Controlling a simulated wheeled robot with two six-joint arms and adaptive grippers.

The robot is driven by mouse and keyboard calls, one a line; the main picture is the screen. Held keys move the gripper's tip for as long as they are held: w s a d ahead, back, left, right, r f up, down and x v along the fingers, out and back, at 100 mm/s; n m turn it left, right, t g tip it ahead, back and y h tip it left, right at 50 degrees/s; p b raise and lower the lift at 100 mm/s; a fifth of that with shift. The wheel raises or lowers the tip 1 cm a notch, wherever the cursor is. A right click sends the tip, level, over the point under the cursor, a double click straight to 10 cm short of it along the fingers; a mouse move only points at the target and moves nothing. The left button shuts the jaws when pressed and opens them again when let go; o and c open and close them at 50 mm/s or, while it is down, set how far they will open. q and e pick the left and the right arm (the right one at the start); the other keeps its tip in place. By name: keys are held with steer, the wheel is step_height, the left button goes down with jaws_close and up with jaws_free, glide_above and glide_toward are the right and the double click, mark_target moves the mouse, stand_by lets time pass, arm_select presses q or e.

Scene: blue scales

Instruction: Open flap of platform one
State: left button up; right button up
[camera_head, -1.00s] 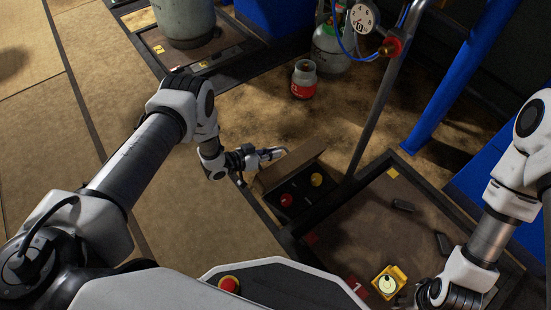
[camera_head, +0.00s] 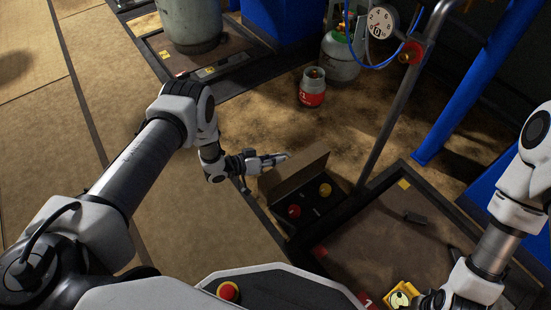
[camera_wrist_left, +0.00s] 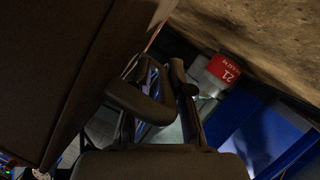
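The flap (camera_head: 290,180) is a brown panel standing raised and tilted along the far-left side of a dark control box. The box holds a red button (camera_head: 294,211) and a yellow button (camera_head: 325,190), both uncovered. My left gripper (camera_head: 284,157) is just beyond the flap's upper left edge; whether it touches is unclear. In the left wrist view its fingers (camera_wrist_left: 164,95) are close together, and a large dark panel (camera_wrist_left: 50,70), perhaps the flap, fills the left. My right gripper (camera_head: 432,300) is partly cut off at the bottom edge.
Platform one (camera_head: 375,235) lies right of the box, with a yellow object (camera_head: 402,295) near its front. A metal post (camera_head: 400,100) carrying a gauge (camera_head: 381,23) rises behind the box. A red-and-grey gas bottle (camera_head: 312,90) stands on the floor behind.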

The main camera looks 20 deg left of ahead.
arm_select(q)
steer(key=v, duration=1.2)
